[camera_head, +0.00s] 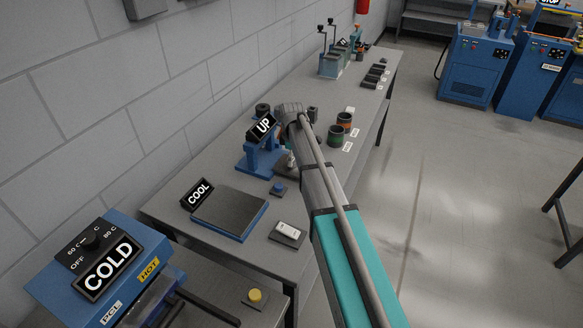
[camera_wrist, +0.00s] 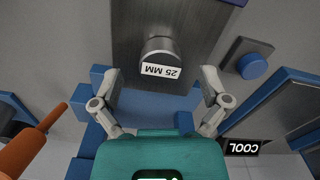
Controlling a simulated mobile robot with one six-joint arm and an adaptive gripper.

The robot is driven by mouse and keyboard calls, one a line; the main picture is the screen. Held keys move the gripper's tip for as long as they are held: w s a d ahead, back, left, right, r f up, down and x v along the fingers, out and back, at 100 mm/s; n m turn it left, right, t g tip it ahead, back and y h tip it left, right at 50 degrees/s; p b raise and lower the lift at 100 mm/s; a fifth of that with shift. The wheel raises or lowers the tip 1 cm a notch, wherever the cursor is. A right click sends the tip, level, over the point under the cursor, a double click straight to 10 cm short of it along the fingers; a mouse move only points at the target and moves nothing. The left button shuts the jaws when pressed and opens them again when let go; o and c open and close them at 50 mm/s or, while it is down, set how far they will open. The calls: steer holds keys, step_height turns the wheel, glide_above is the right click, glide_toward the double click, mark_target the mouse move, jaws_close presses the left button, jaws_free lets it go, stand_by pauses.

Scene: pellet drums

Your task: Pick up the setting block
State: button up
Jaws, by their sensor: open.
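The setting block appears to be the grey metal cylinder marked "25 MM" (camera_wrist: 160,50) in the wrist view. It stands on a dark grey metal plate (camera_wrist: 205,25). My gripper (camera_wrist: 160,86) is open, with one finger on each side of and below the block's label in the picture. The fingers look apart from the block, and nothing is between them in their grip. In the head view my arm hides most of the gripper and block, beside the blue stand with the "UP" sign (camera_head: 263,126).
Blue stand parts (camera_wrist: 105,115) lie close under the fingers in the wrist view. A blue button (camera_wrist: 251,66) is to the right. On the bench (camera_head: 220,245) are a "COOL" plate (camera_head: 228,210), a white switch (camera_head: 287,231) and dark cups (camera_head: 336,135). The wall borders the bench.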

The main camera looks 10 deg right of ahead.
steer(key=shift+f+b, duration=0.35)
steer(key=shift+f, duration=0.25)
jaws_close()
stand_by(0.5)
steer(key=shift+r, duration=0.2)
step_height(320, 180, up, 2)
steer(key=p, duration=0.2)
steer(key=shift+r+p, duration=0.1)
steer(key=shift+p, duration=0.2)
steer(key=s+d+r+p, duration=0.1)
steer(key=s+r+p, duration=0.9)
steer(key=s, duration=0.4)
steer(key=shift+r, duration=0.2)
steer(key=shift+d, duration=0.1)
